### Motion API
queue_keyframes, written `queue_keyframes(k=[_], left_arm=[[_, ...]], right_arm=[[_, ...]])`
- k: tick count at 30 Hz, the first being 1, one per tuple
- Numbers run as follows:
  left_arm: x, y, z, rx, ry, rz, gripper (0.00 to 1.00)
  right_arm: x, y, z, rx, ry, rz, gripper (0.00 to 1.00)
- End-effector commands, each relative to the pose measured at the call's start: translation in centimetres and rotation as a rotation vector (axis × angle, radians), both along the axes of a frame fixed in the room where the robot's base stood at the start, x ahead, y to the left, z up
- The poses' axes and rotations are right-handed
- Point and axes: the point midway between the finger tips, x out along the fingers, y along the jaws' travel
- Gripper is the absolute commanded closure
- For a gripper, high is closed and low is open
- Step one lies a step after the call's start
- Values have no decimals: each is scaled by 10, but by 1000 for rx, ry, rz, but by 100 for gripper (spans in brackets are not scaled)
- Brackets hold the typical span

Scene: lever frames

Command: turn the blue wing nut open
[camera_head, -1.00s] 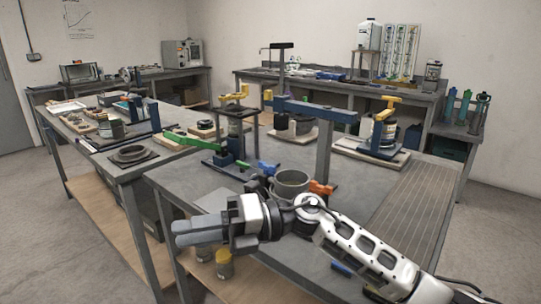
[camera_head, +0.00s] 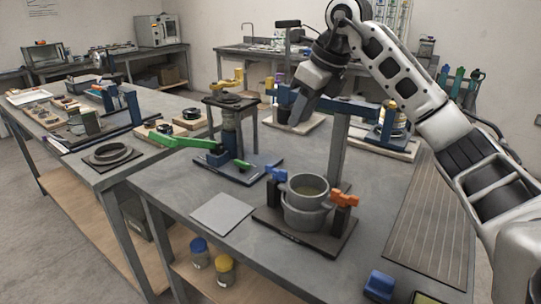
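A small blue wing nut (camera_head: 277,174) sits at the left of a grey two-part round pot (camera_head: 304,212) on a dark base plate (camera_head: 290,238). An orange wing nut (camera_head: 345,198) is on the pot's right side. My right gripper (camera_head: 296,112) points down and left, above and behind the pot, apart from the blue wing nut. Its fingers are dark and seen side-on, so I cannot tell whether they are open. My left gripper is not in view.
A post with a blue crossbar (camera_head: 345,107) stands behind the pot. A press with a green lever (camera_head: 184,141) is to the left. A flat grey plate (camera_head: 222,214) lies left of the pot, with clear table around it. A blue block (camera_head: 380,285) is at the front.

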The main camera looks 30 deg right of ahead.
Motion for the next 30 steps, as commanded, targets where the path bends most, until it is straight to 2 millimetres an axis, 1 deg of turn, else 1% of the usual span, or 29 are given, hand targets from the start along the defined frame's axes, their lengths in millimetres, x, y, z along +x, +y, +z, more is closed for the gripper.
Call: queue_keyframes(k=[1, 7, 15, 18, 24, 30], left_arm=[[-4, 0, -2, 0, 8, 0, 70], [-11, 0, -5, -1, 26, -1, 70], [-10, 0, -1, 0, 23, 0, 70], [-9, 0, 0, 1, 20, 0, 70], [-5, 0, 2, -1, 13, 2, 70], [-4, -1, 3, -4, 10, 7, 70]], right_arm=[[2, 2, -9, -1, 5, 2, 67], [16, 9, -47, 2, 6, 3, 67], [37, 18, -100, 4, 5, 3, 67], [43, 20, -115, 3, 3, 4, 67], [50, 22, -134, 2, 1, 3, 67], [52, 23, -138, 2, 0, 4, 67]])
